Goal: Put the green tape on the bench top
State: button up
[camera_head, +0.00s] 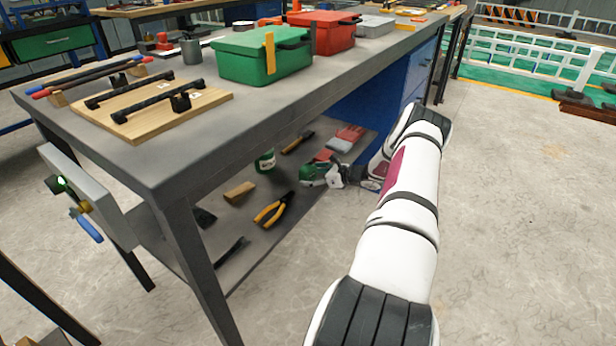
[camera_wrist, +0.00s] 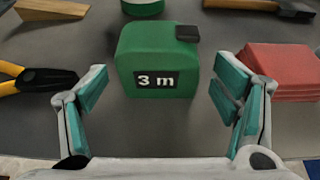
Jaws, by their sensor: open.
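The green tape (camera_wrist: 157,62) is a boxy tape measure marked "3 m" with a dark tab at its upper right. It stands on the lower shelf (camera_wrist: 158,130) of the bench, centred ahead of my gripper (camera_wrist: 158,100) in the wrist view. My gripper is open, one finger to each side of the tape's near face, with gaps on both sides. In the head view the green tape (camera_head: 313,174) is partly hidden by my gripper (camera_head: 335,176), which reaches under the bench from the right. The bench top (camera_head: 205,128) is grey and lies above the shelf.
Pliers (camera_head: 272,210), a wooden wedge (camera_head: 239,192), a green can (camera_head: 265,160), a hammer (camera_head: 298,143) and a red stack (camera_wrist: 285,70) lie around the tape. On the bench top are a wooden rack (camera_head: 150,110), a green box (camera_head: 262,55) and a red box (camera_head: 325,32).

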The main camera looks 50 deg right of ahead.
jog(key=c, duration=1.6)
jog(key=shift+r, duration=0.1)
